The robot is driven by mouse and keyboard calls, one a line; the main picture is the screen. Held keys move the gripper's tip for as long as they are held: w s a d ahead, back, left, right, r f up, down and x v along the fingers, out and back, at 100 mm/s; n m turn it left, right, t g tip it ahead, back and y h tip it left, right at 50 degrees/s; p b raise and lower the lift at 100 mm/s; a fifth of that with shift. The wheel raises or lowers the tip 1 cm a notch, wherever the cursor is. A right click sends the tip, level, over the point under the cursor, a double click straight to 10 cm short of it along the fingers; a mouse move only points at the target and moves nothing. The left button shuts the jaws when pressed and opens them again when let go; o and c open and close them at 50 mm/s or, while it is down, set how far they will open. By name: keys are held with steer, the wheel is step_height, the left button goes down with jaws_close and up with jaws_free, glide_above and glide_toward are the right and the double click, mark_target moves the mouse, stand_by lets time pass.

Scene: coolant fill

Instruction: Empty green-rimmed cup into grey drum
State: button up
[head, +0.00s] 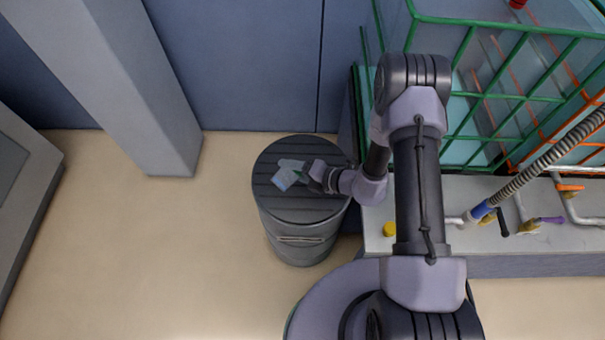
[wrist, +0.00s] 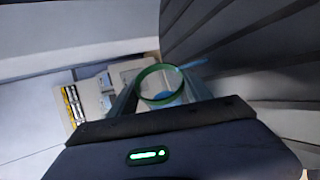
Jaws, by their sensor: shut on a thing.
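The grey drum (head: 298,238) stands on the floor left of my arm, with a dark slatted top. My gripper (head: 303,174) is over the drum's top, shut on the green-rimmed cup (head: 286,177). The cup is pale and see-through with a blue patch, and looks tilted. In the wrist view the cup's green rim (wrist: 141,82) shows between my gripper's fingers (wrist: 160,98), with blue inside it and a blue streak just beyond the rim. The drum's ribbed dark surface (wrist: 245,40) fills the upper right there. I cannot tell how much liquid is in the cup.
A green-framed cage with a clear tank (head: 480,90) stands at the back right. A pale bench (head: 520,239) carries a yellow cap (head: 389,229) and a grey hose (head: 550,153). A grey pillar (head: 125,85) stands behind left. The floor (head: 150,250) left of the drum is clear.

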steer(key=shift+w+d+f+m+g+y+b, duration=0.3)
steer(key=shift+w+d+f+m+g+b, duration=0.1)
steer(key=shift+w+d+f+m+b, duration=0.15)
stand_by(0.7)
steer(key=shift+w+d+m+y+b, duration=0.15)
steer(key=shift+m+y+b, duration=0.2)
steer(key=shift+m+y, duration=0.25)
stand_by(0.9)
steer(key=shift+r, duration=0.1)
